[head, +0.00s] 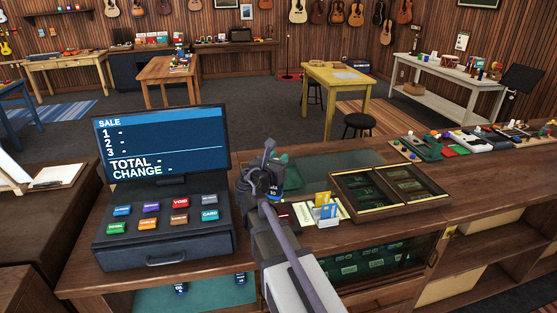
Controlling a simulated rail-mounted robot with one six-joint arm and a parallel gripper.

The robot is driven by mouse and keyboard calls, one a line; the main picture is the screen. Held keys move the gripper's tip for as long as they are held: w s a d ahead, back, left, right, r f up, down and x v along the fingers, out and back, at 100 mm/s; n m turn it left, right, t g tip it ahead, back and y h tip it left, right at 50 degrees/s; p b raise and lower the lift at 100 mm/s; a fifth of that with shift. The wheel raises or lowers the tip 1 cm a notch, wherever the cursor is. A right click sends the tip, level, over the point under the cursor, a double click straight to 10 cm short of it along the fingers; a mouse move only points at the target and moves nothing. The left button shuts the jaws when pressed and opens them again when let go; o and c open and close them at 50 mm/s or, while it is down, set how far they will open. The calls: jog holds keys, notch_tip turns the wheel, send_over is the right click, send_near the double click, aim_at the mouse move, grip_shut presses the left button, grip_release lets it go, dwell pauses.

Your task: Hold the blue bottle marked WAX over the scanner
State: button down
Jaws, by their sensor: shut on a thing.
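My gripper (268,174) is above the counter, just right of the register, seen mostly from behind. It is shut on a small dark blue bottle (273,188) with white lettering, which looks like the end of WAX. The gripper and arm hide much of the bottle, so its tilt is unclear. I cannot pick out the scanner for certain. A dark greenish flat panel (340,160) lies in the counter beyond and right of my gripper.
The register (165,228) with its SALE screen (160,143) stands close on the left. Right of my gripper are a card holder (325,208) and a wooden display case (391,189). Small items (475,139) crowd the counter farther right. Blue items (181,288) sit below the counter.

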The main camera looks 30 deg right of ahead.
notch_tip(320, 180, down, 7)
jog(key=b, duration=0.5)
jog(key=shift+r, duration=0.3)
notch_tip(320, 180, up, 9)
jog(key=p, duration=0.9)
jog(key=shift+r, duration=0.1)
jog(key=shift+f, duration=0.2)
